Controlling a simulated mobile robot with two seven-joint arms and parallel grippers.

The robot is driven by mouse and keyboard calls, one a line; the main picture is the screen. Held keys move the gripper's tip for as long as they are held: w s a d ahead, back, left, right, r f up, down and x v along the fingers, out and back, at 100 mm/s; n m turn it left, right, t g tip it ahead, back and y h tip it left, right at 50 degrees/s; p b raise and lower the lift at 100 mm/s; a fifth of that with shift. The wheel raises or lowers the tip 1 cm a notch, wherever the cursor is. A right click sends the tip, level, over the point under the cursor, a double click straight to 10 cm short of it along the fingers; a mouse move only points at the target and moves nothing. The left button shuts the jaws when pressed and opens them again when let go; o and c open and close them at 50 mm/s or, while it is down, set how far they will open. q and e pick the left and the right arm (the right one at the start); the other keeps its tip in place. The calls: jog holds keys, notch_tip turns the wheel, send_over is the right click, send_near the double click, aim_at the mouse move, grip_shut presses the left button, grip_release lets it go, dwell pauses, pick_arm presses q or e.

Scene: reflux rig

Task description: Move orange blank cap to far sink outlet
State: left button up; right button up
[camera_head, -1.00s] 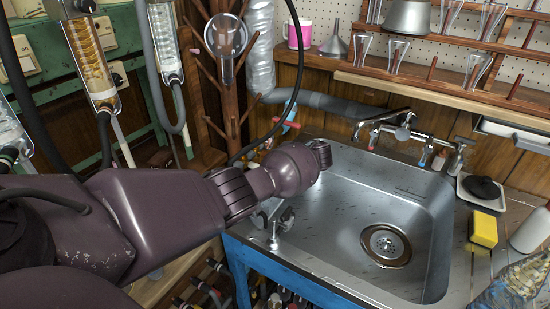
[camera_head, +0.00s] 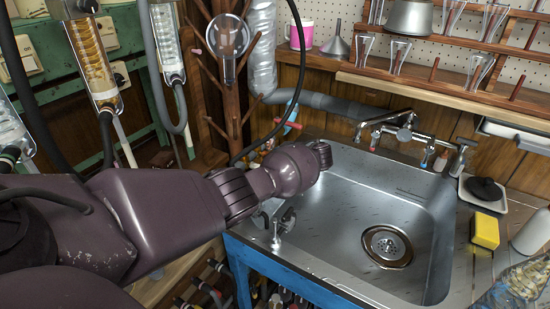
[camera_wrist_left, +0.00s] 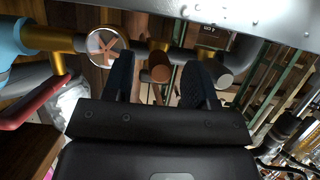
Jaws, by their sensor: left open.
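In the wrist view my left gripper (camera_wrist_left: 159,62) is open, with two dark ribbed fingers. An orange-brown round stub (camera_wrist_left: 158,70), apparently the orange blank cap, shows between the fingers; I cannot tell whether they touch it. To its left is a round pipe end (camera_wrist_left: 105,45) with a pale rim and an orange cross-like inside. To its right is a grey round end (camera_wrist_left: 225,78). I cannot tell which is the far sink outlet. In the head view my left arm reaches over the left side of the sink (camera_head: 350,225) and hides the gripper fingers. My right gripper is out of view.
Brass-and-grey piping (camera_wrist_left: 45,38) with a red handle (camera_wrist_left: 30,105) lies left of the fingers. In the head view a tap (camera_head: 395,130) stands behind the sink, and a yellow sponge (camera_head: 485,230) lies right of it. A wooden peg rack (camera_head: 230,90) stands behind my arm.

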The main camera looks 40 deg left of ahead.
pick_arm(q)
jog(key=s+v, duration=0.1)
jog(key=v, duration=0.9)
jog(key=shift+w+d+r+p, duration=0.15)
jog(key=shift+w+d+p, duration=0.2)
jog(key=shift+w+p, duration=0.15)
jog(key=shift+d, duration=0.1)
